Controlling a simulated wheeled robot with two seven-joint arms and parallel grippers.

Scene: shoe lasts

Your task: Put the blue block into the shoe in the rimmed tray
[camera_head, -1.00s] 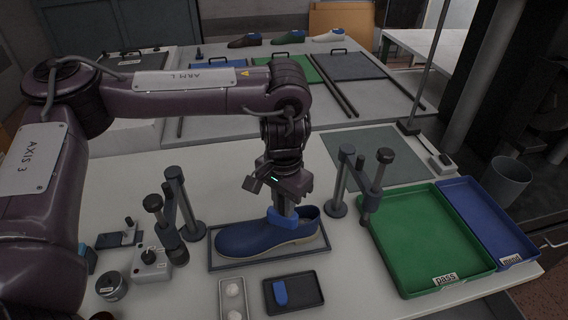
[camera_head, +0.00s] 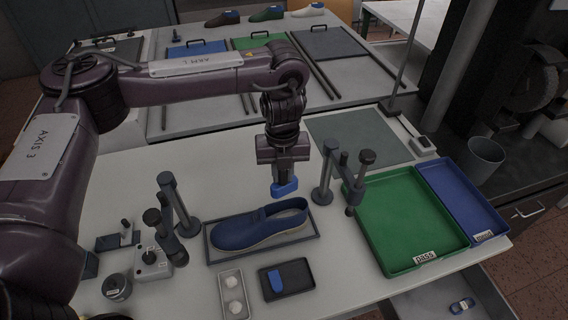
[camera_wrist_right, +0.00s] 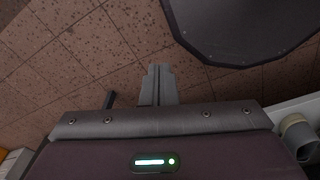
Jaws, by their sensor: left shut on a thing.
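The blue shoe (camera_head: 250,228) lies in the rimmed tray (camera_head: 216,257), toe to the left, with its opening at the right end. My left gripper (camera_head: 285,178) points down and is shut on the blue block (camera_head: 285,189). The block is just behind and above the shoe's opening in the head view, and appears apart from the shoe. My right gripper (camera_wrist_right: 158,84) shows only in its wrist view, with its fingers together and empty over the floor.
Dark posts with arms (camera_head: 326,172) stand on both sides of the rimmed tray. A small black tray (camera_head: 300,275) with a blue piece (camera_head: 275,282) and a pale tray (camera_head: 233,310) lie in front. Green (camera_head: 405,215) and blue (camera_head: 462,200) trays are at right.

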